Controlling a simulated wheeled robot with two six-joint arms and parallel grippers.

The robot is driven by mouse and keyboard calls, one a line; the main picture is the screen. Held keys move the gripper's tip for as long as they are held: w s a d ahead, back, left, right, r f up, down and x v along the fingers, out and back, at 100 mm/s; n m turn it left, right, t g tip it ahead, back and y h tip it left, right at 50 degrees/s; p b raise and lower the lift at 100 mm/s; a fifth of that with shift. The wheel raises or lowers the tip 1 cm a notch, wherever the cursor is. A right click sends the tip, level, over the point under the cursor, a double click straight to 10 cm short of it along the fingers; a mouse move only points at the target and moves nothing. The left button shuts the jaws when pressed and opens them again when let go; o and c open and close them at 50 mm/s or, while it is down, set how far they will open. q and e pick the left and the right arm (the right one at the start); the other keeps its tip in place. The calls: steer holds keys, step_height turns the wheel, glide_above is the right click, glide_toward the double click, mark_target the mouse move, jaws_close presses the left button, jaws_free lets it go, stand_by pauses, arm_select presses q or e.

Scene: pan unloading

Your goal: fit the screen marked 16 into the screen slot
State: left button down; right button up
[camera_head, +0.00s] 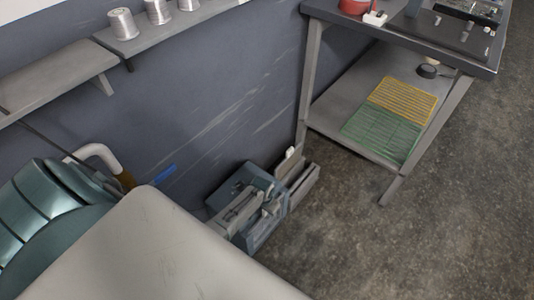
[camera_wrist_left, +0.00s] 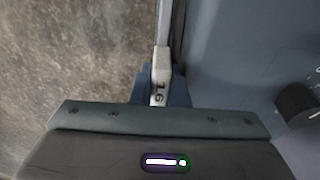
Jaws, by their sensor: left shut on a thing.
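In the left wrist view, my left gripper (camera_wrist_left: 161,88) is shut on the pale tab of the screen marked 16 (camera_wrist_left: 160,72). The dark digits 1 and 6 show on the tab, close to the blue fingers. The screen's narrow edge runs from the tab to the top of the picture, so its face is hardly seen. A blue-grey surface (camera_wrist_left: 235,60) lies right of it, and floor shows to the left. I cannot tell which part is the screen slot.
In the head view, a blue-grey unit (camera_head: 262,228) with grey parts stands low by the wall. A bench (camera_head: 400,37) at right has a lower shelf with a yellow and green ribbed panel (camera_head: 402,92). Spools (camera_head: 122,24) stand on a wall shelf. Floor at lower right is clear.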

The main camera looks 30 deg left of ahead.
steer(key=shift+s, duration=0.1)
arm_select(q)
steer(key=c, duration=1.3)
jaws_free()
arm_select(e)
steer(key=shift+d, duration=0.1)
arm_select(q)
steer(key=shift+a, duration=0.2)
steer(key=shift+r, duration=0.3)
steer(key=r+p, duration=0.1)
steer(key=r, duration=0.2)
steer(key=s+r+p, duration=0.1)
steer(key=r, duration=0.2)
steer(key=r+p, duration=0.1)
steer(key=r, duration=0.1)
steer(key=shift+s+d+r, duration=0.1)
steer(key=shift+s+r, duration=0.1)
steer(key=shift+r, duration=0.2)
steer(key=shift+s+d+r, duration=0.1)
steer(key=shift+d+r, duration=0.05)
steer(key=shift+r, duration=0.5)
arm_select(e)
step_height(320, 180, down, 10)
steer(key=shift+d+g, duration=0.35)
steer(key=shift+g, duration=0.05)
